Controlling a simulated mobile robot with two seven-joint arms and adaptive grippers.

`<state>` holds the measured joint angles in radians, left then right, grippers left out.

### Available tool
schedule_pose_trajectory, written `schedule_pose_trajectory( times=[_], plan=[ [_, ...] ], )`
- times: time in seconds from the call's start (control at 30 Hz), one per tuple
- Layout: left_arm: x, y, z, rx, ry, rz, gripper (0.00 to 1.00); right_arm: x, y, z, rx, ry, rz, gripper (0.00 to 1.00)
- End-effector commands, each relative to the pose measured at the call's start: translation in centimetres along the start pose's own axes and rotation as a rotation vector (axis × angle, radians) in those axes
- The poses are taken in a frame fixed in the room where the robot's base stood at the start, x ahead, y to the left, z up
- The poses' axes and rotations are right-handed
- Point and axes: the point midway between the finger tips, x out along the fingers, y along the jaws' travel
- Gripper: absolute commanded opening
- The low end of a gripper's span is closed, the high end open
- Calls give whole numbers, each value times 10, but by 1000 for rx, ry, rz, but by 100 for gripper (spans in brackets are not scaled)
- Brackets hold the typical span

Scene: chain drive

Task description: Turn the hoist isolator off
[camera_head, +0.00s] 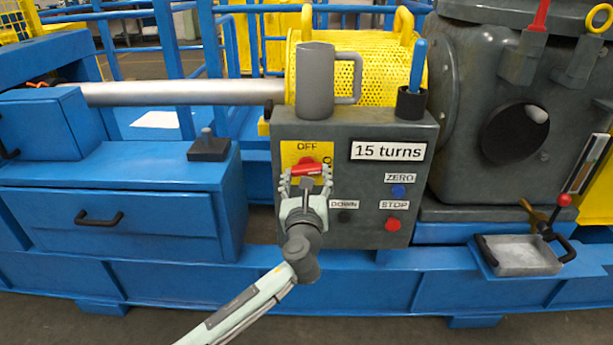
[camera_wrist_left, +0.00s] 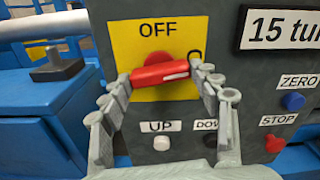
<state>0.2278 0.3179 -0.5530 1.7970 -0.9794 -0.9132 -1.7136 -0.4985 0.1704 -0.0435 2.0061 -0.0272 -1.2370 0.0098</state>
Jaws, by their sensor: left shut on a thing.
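The hoist isolator is a red rotary handle (camera_head: 309,169) on a yellow plate (camera_head: 290,152) marked OFF at the top, on the front of a grey control box (camera_head: 350,127). In the left wrist view the red handle (camera_wrist_left: 160,73) lies nearly level, tilted slightly up to the right, with a white mark near its right end. My left gripper (camera_head: 306,183) is shut on the handle, one finger at each end. In the left wrist view the fingers (camera_wrist_left: 160,82) partly cover the plate's right-hand lettering. My right gripper is not in view.
Below the isolator are UP, DOWN (camera_head: 344,216) and red STOP (camera_head: 392,224) buttons, with a blue ZERO button (camera_head: 398,191) to the right. A grey mug (camera_head: 314,82) and a dark cup (camera_head: 410,103) holding a blue-handled tool stand on the box.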

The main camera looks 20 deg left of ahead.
Motion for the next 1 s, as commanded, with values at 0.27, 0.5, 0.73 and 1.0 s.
schedule_pose_trajectory(
  times=[0.27, 0.5, 0.73, 1.0],
  plan=[
    [0, 0, 0, -251, 0, 1, 33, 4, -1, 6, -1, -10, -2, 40],
    [0, 0, -1, -480, -1, 1, 33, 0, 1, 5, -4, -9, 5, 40],
    [0, 1, 0, -700, -2, 2, 33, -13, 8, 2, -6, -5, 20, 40],
    [0, 1, -1, -956, -1, 2, 33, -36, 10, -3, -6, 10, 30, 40]
  ],
)
